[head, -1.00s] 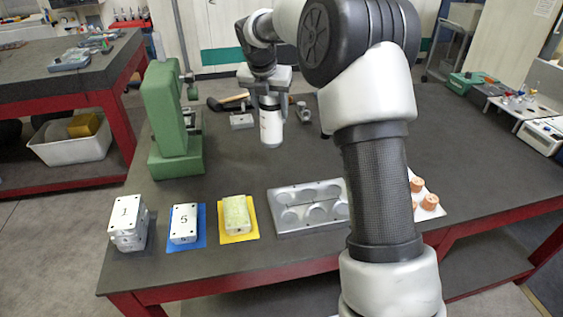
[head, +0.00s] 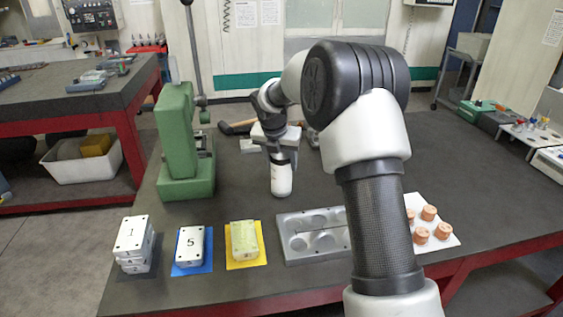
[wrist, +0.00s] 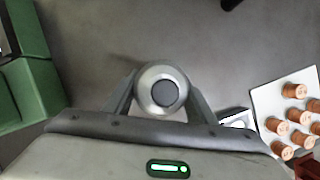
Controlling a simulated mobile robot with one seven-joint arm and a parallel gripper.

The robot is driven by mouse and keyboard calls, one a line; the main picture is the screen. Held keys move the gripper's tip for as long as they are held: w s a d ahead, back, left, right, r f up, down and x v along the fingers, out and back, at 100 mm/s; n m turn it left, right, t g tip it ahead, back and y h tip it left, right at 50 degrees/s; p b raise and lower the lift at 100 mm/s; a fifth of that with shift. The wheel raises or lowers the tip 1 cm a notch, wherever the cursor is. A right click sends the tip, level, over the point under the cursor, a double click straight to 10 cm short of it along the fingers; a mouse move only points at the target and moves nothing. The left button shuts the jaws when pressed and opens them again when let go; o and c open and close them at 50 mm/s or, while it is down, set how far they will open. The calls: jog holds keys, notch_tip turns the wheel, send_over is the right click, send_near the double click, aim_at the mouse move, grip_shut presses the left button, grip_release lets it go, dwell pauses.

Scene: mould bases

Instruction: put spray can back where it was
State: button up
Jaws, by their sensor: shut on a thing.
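The green press (head: 183,150) stands left of the can. The mould plate (head: 300,247), a yellow mat (head: 262,256), a blue mat (head: 206,264) and stacked numbered blocks (head: 133,240) line the front edge. Copper pieces (head: 421,235) sit on a white board at right. The table's right middle is clear.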

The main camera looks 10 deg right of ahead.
jog(key=shift+f, duration=0.1)
jog(key=o, duration=1.4)
